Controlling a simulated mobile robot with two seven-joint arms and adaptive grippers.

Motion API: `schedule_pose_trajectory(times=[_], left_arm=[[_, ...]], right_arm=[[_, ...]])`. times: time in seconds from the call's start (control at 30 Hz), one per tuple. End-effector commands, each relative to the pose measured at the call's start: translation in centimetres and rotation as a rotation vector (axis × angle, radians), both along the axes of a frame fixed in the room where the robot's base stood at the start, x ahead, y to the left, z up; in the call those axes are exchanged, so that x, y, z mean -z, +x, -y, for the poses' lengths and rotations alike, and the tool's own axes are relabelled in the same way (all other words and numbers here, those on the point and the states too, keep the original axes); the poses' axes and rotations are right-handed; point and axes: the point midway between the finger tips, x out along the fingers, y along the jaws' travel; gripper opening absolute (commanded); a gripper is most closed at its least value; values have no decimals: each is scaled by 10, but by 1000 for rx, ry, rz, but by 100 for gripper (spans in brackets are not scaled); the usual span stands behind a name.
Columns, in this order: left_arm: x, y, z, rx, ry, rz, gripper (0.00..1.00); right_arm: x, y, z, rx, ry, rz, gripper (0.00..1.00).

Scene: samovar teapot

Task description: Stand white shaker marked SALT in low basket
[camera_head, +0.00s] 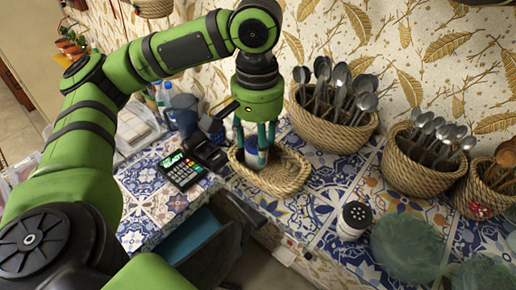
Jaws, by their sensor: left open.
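The low basket (293,178), a shallow oval of woven rope, stands on the tiled counter. A small white and dark blue container (257,158) is upright in its left part; its top is hidden and no marking is readable. My left gripper (256,145) points down over the basket, open, with its fingers around this container. A white shaker (350,231) with a dark perforated lid stands upright on the counter to the right, apart from the gripper; its marking is too small to read. I cannot tell which one is marked SALT. My right gripper is out of view.
Deep rope baskets of spoons (333,127) stand behind and right (409,169). A card terminal (183,172) and a dark device are at left. Green glass plates (407,248) lie at front right. An open drawer (190,238) is below. Tiles between basket and shaker are clear.

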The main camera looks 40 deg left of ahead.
Motion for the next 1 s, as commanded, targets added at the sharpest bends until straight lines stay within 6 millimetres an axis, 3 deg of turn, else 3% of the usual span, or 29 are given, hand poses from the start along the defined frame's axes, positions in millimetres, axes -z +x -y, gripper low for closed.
schedule_pose_trajectory(times=[0.2,0.4,0.6,1.0], left_arm=[[-54,1,0,0,0,6,53],[-83,0,0,1,1,3,53],[-94,0,0,0,0,-1,53],[-94,0,0,0,0,-1,53]], right_arm=[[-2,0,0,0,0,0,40],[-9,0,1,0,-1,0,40],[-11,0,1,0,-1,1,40],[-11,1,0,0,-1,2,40]])
